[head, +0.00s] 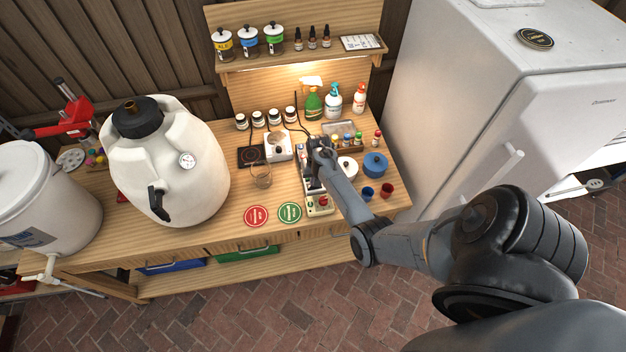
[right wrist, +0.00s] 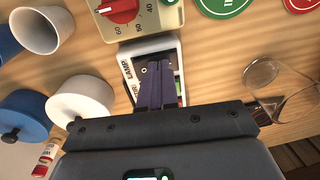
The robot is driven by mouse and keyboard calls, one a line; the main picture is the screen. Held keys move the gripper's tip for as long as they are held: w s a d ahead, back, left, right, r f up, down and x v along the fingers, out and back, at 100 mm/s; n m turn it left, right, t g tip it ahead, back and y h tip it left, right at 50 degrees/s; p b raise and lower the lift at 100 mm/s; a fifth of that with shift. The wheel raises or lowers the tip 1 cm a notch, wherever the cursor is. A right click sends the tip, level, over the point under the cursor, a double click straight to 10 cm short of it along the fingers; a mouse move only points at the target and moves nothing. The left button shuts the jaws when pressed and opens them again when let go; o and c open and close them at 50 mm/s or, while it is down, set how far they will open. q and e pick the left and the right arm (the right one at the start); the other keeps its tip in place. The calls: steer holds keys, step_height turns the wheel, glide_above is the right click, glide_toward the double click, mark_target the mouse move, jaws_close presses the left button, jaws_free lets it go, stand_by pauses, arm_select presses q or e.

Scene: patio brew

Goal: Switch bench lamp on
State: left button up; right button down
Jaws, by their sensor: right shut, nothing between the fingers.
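The lamp switch box (right wrist: 128,66) has a white frame with "LAMP" lettering and shows in the right wrist view. My right gripper (right wrist: 156,84) has its dark fingers shut together over the box's opening, with nothing held. They hide much of the switch, so its position and whether they touch it cannot be told. A small green patch shows beside the fingers. In the head view my right gripper (head: 315,178) is over the bench, behind the timer. A warm bright glow (head: 300,69) shows on the back board under the shelf. My left gripper is not in view.
A cream timer with a red dial (head: 320,204) sits in front of the switch box. A blue pot (head: 375,164), a white pot (head: 347,167) and small cups (head: 386,190) stand right.

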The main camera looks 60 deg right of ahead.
mark_target(309, 186)
steer(key=shift+r, duration=0.15)
steer(key=shift+w+r+p, duration=0.1)
steer(key=shift+r+p, duration=0.5)
steer(key=shift+p, duration=0.2)
step_height(309, 186, up, 3)
steer(key=p, duration=0.3)
steer(key=shift+w+a+r+p, duration=0.1)
steer(key=shift+a+p, duration=0.05)
steer(key=shift+p, duration=0.15)
step_height(309, 186, up, 9)
steer(key=w+b, duration=0.1)
steer(key=shift+a+r, duration=0.15)
steer(key=shift+a, duration=0.25)
